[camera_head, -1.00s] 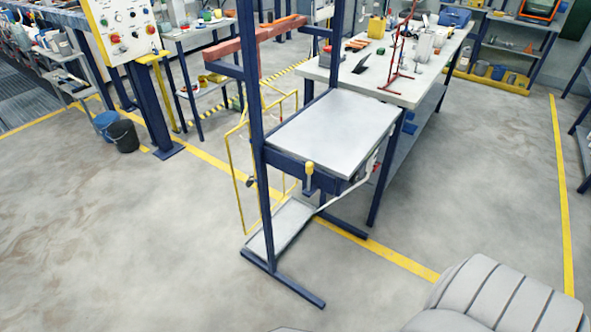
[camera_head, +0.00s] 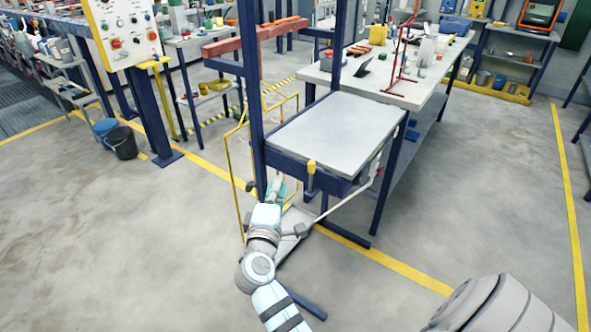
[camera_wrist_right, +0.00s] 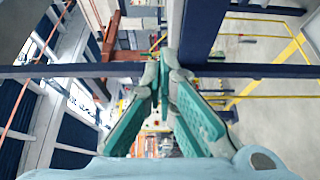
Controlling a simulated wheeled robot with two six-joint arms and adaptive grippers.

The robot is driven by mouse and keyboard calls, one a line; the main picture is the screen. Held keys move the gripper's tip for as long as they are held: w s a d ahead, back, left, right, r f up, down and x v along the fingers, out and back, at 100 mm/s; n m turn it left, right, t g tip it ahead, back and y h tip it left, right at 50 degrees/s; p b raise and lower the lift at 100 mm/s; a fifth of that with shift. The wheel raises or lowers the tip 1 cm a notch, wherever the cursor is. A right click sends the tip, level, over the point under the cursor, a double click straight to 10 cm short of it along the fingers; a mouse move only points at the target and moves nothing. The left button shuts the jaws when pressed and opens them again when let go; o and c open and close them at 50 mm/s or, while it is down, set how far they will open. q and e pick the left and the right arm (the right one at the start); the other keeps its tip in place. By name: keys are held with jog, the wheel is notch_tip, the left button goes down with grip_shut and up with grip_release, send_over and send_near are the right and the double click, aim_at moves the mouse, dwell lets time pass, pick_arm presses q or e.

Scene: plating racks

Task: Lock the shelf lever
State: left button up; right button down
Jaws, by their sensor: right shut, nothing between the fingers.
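The shelf (camera_head: 335,132) is a grey plate in a dark blue frame, at the middle of the head view. A yellow-topped lever (camera_head: 311,167) stands upright at the plate's front edge; I cannot tell whether it is locked. My right gripper (camera_head: 276,184) is in front of the frame's left post, below and left of the lever, apart from it. In the right wrist view, its green fingers (camera_wrist_right: 163,75) meet at their tips with nothing between them. The lever cannot be made out in that view. My left gripper is out of view.
A pale diagonal bar (camera_head: 345,196) runs below the shelf's right side. The frame's blue left post (camera_head: 252,90) stands close to my right gripper. A lower tray (camera_head: 295,219) is partly hidden by my arm. A white workbench (camera_head: 425,83) stands behind. Open floor lies left.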

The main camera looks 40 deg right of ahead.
aim_at(311, 178)
jog(key=shift+d, duration=0.1)
jog(key=w+d, duration=0.3)
jog(key=d, duration=0.5)
jog(key=shift+w+d, duration=0.25)
jog(key=shift+d, duration=0.05)
jog(key=shift+f, duration=0.1)
